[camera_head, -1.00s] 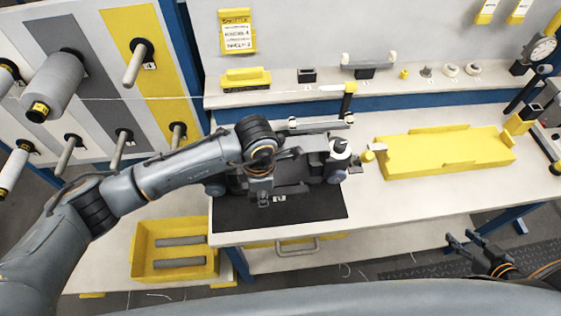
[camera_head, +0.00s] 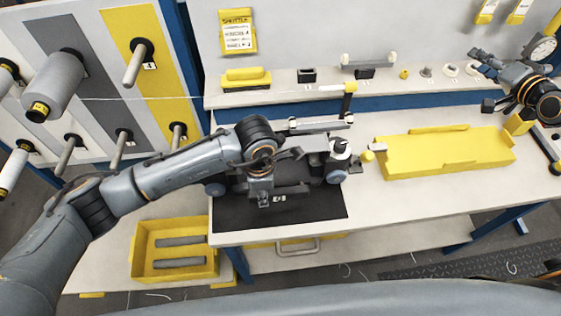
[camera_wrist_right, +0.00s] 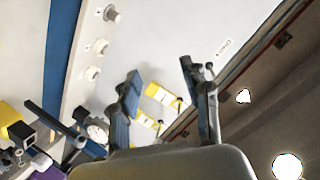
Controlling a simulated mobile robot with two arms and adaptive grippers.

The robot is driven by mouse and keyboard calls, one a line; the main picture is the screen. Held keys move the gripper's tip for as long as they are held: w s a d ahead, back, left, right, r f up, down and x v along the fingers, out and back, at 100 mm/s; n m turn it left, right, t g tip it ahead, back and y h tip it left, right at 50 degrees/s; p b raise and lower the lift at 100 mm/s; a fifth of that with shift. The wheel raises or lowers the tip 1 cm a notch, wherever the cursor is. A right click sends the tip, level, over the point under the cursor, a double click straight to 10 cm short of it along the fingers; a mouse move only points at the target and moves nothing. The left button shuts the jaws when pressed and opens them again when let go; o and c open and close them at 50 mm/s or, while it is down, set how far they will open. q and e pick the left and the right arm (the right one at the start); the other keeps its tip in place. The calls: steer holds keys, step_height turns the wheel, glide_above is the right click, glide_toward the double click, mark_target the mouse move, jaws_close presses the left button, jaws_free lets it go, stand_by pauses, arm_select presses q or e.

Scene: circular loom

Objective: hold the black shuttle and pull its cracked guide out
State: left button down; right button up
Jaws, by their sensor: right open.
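The black shuttle (camera_head: 297,174), a dark body with rounded grey wheels, sits on a black mat (camera_head: 300,212) at the table's front. My left gripper (camera_head: 265,193) is over the shuttle's left part, pointing down; its fingertips blend into the dark body, so its grip is unclear. I cannot make out the cracked guide with certainty. My right gripper (camera_head: 483,78) is raised at the far right near the back shelf, away from the shuttle. In the right wrist view its fingers (camera_wrist_right: 160,68) are spread wide with nothing between them.
A yellow tray (camera_head: 445,166) lies right of the shuttle. A yellow bin (camera_head: 144,262) with grey rods stands at lower left. The back shelf (camera_head: 290,88) carries small parts. A dial gauge (camera_head: 543,48) is near my right gripper. Spools hang on the left panel.

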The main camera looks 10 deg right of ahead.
step_height(320, 180, up, 17)
steer(key=w+d+m+t, duration=0.1)
steer(key=w+d+m, duration=0.2)
steer(key=m, duration=0.1)
steer(key=s+d+r+m+t+h, duration=0.1)
steer(key=s+d+r+m, duration=0.15)
steer(key=r, duration=0.55)
steer(key=s+d+r+m+h, duration=0.1)
steer(key=s+d+r+m, duration=0.2)
steer(key=r, duration=0.5)
steer(key=g+y, duration=0.6)
steer(key=g, duration=1.1)
glide_toward(325, 124)
steer(key=x, duration=0.8)
steer(key=shift+s+a+f, duration=0.1)
steer(key=shift+f, duration=0.25)
steer(key=shift+c, duration=0.4)
